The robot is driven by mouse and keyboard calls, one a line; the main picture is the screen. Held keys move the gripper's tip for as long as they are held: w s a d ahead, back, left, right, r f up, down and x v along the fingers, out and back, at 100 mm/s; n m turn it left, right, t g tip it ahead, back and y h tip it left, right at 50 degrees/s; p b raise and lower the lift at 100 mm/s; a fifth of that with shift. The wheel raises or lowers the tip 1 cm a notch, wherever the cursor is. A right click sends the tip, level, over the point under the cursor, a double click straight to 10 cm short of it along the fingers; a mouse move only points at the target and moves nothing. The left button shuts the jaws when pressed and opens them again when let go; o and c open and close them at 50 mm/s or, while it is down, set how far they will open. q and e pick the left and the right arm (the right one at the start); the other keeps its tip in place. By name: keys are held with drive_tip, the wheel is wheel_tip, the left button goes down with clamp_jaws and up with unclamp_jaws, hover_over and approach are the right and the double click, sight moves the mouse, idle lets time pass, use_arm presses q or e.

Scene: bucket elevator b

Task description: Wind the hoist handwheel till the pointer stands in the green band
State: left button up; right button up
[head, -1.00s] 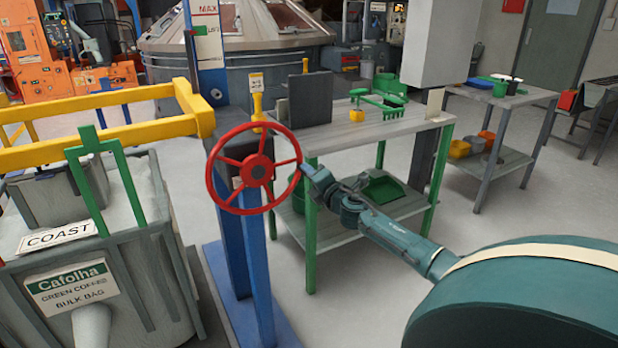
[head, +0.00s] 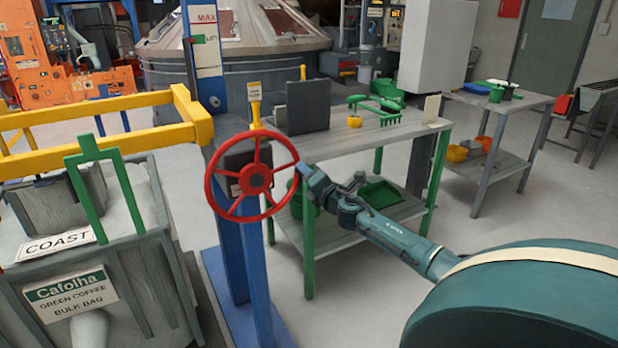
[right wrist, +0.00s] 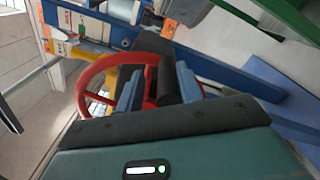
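The red handwheel (head: 252,177) is on a blue post, left of centre in the head view; its red rim also shows in the right wrist view (right wrist: 96,72). My right gripper (head: 304,178) is at the wheel's right side. In the right wrist view its two fingers (right wrist: 160,88) stand apart, with the wheel's dark handle (right wrist: 167,84) between them and red showing beside the left finger. The scale (head: 207,58) on the blue column has MAX at its top and a small green mark below. The pointer is too small to place surely. My left gripper is not in view.
A grey-topped table (head: 375,135) with green legs stands behind the wheel, bearing green tools. A yellow rail (head: 100,102) and a grey coffee bin (head: 140,275) stand at left. Bare floor (head: 350,300) lies between the post and my base.

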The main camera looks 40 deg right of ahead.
drive_tip(key=shift+o, duration=0.4)
drive_tip(key=shift+f, duration=0.2)
drive_tip(key=shift+s, duration=0.1)
drive_tip(key=shift+s, duration=0.2)
drive_tip(key=v, duration=1.2)
drive_tip(key=shift+s, duration=0.35)
drive_tip(key=shift+a+f, duration=0.1)
